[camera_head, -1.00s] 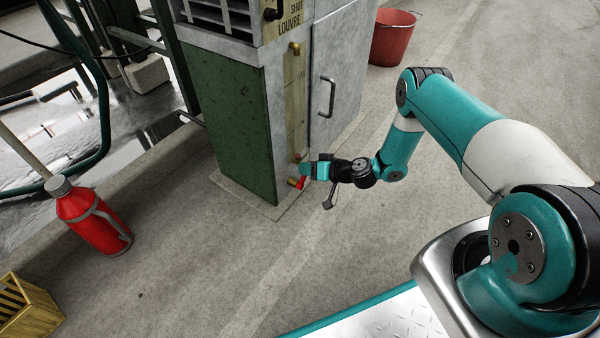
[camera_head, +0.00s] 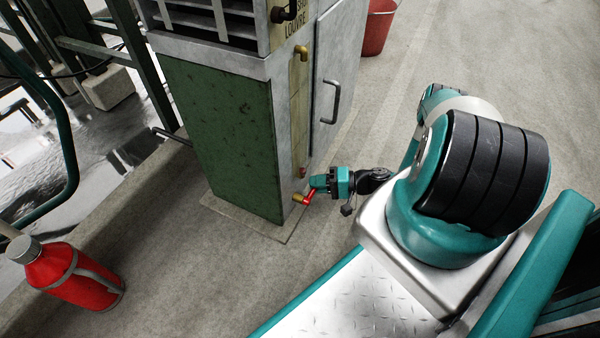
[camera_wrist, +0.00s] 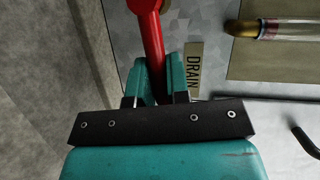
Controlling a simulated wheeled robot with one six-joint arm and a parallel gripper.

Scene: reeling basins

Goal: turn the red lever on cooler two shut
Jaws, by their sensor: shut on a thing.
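The cooler cabinet (camera_head: 222,130) has a dark green side and a grey front. A red lever (camera_head: 308,197) sits on a brass fitting (camera_head: 298,197) low on the cabinet's front. My gripper (camera_head: 316,189) is at the lever from the right side. In the wrist view the red lever (camera_wrist: 152,45) runs from the top edge down between the two teal fingers, and my gripper (camera_wrist: 158,82) is shut on it. A label reading DRAIN (camera_wrist: 194,68) lies just right of the fingers. The lever's pivot is cut off at the top of the wrist view.
A red flask (camera_head: 75,275) stands on the floor at left. A red bucket (camera_head: 378,28) stands behind the cabinet. A door handle (camera_head: 331,102) juts from the cabinet's front above my gripper. A brass-ended sight glass (camera_wrist: 275,28) shows at upper right.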

